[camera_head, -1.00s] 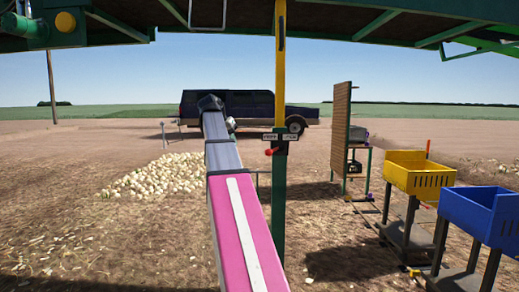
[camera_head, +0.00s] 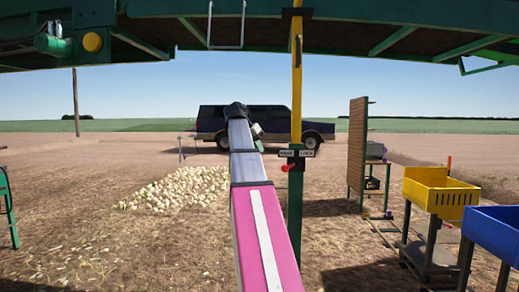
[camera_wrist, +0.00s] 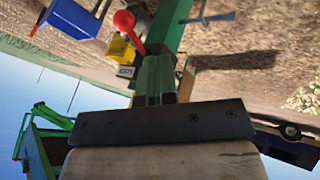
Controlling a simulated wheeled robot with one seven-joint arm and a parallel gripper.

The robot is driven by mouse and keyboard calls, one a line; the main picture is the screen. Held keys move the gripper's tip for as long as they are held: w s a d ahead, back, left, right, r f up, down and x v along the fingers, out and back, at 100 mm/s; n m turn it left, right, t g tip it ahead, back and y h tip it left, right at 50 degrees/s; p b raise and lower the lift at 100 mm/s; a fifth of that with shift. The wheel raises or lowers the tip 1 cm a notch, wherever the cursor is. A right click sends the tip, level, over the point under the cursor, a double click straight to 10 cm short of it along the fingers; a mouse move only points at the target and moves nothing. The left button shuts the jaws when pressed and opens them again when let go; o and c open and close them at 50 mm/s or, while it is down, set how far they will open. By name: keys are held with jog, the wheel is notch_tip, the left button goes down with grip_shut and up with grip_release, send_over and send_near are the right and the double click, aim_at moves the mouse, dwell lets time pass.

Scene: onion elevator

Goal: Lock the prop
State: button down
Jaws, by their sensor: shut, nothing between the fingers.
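The prop is an upright post with a yellow upper part (camera_head: 297,90) and a green lower part (camera_head: 295,215). A small label plate (camera_head: 297,153) sits at their junction, its lettering too small to read surely. A red-knobbed lever (camera_head: 286,168) sticks out to the left just below it. In the wrist view the red knob (camera_wrist: 123,21) is at the top, beside the green post (camera_wrist: 172,28), with the picture upside down. My gripper (camera_head: 258,133) is shut and empty, left of the post and slightly above the knob. Its end also shows in the wrist view (camera_wrist: 155,98). Contact with the lever cannot be told.
A green overhead frame (camera_head: 250,30) spans the top. A yellow bin (camera_head: 440,190) and a blue bin (camera_head: 495,232) stand on the right, near a brown panel (camera_head: 357,150). An onion pile (camera_head: 175,190) lies left. A dark vehicle (camera_head: 265,122) stands behind. Ground around the post is open.

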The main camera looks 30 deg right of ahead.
aim_at(290, 166)
jog(key=s+d+f, duration=0.3)
jog(key=d+f, duration=0.3)
jog(key=shift+d+f, duration=0.25)
jog(key=shift+s, duration=0.25)
